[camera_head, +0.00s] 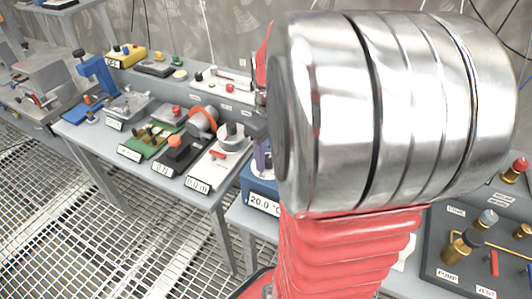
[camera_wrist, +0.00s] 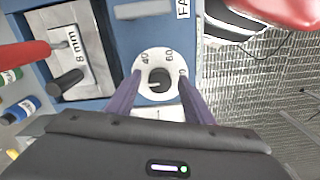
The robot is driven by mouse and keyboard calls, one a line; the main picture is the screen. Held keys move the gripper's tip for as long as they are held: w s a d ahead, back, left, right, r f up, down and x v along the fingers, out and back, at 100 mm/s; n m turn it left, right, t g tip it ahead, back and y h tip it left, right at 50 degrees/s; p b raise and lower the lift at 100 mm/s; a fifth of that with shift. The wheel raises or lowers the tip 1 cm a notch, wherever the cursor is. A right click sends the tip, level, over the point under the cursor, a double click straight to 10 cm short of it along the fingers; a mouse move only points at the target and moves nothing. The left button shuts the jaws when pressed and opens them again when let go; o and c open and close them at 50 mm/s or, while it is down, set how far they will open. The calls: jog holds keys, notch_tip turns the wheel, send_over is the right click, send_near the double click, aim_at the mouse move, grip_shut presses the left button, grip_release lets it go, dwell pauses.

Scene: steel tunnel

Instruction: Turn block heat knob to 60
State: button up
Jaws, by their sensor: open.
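The block heat knob (camera_wrist: 158,79) is a small dark knob at the middle of a white round dial (camera_wrist: 157,62) on the blue heater (camera_wrist: 125,40) in the wrist view. The marks 40 and 60 are readable; the knob's pointing is unclear. My gripper (camera_wrist: 161,85) is open, with one purple finger on each side of the dial. I cannot tell whether the fingers touch the knob. In the head view, the blue heater (camera_head: 258,186) reads 20.0 °C, and a purple finger of my gripper (camera_head: 262,158) shows above it. My arm hides the knob there.
A metal block marked 8 mm (camera_wrist: 72,50) sits left of the dial, with a red piece (camera_wrist: 22,53) nearby. A bench with several devices (camera_head: 150,140) stands left of the heater. A dark panel with brass valves (camera_head: 480,250) is at right. Grated floor (camera_head: 70,210) is open at left.

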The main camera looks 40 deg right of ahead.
jog(key=shift+c, duration=0.5)
jog(key=c, duration=0.9)
jog(key=shift+a, duration=0.15)
jog(key=shift+c, duration=0.3)
